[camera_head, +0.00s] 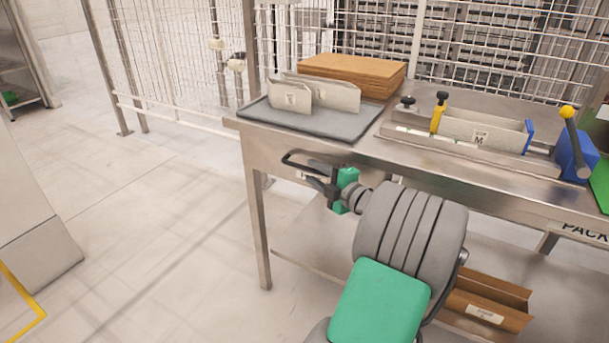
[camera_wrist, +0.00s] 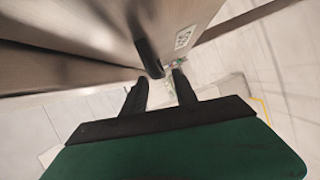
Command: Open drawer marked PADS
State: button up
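The drawer front is set in the steel bench's front edge, and its black bar handle (camera_head: 291,158) shows in the head view, partly hidden by my gripper. In the wrist view the handle (camera_wrist: 148,52) points down toward the gap between my fingertips. A small white label (camera_wrist: 184,37) sits beside the handle on the steel front (camera_wrist: 192,15); its text is too small to read. My gripper (camera_head: 313,178) is at the handle. In the wrist view its two dark fingers (camera_wrist: 158,80) are apart, with the handle's end between or just beyond their tips; contact cannot be told. The drawer looks shut.
On the bench are a grey tray (camera_head: 290,122) with pale packets (camera_head: 340,95), a brown stack (camera_head: 350,75), and a fixture (camera_head: 480,132) with a yellow-knobbed lever (camera_head: 570,125). An open carton (camera_head: 485,312) is below. The floor at left is clear.

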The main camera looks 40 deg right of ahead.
aim_at(308, 170)
jog(key=w, duration=0.4)
jog(key=shift+w+d+f, duration=0.1)
jog(key=shift+w+f, duration=0.1)
jog(key=shift+w, duration=0.05)
jog(key=shift+c, duration=0.4)
grip_shut()
dwell(0.7)
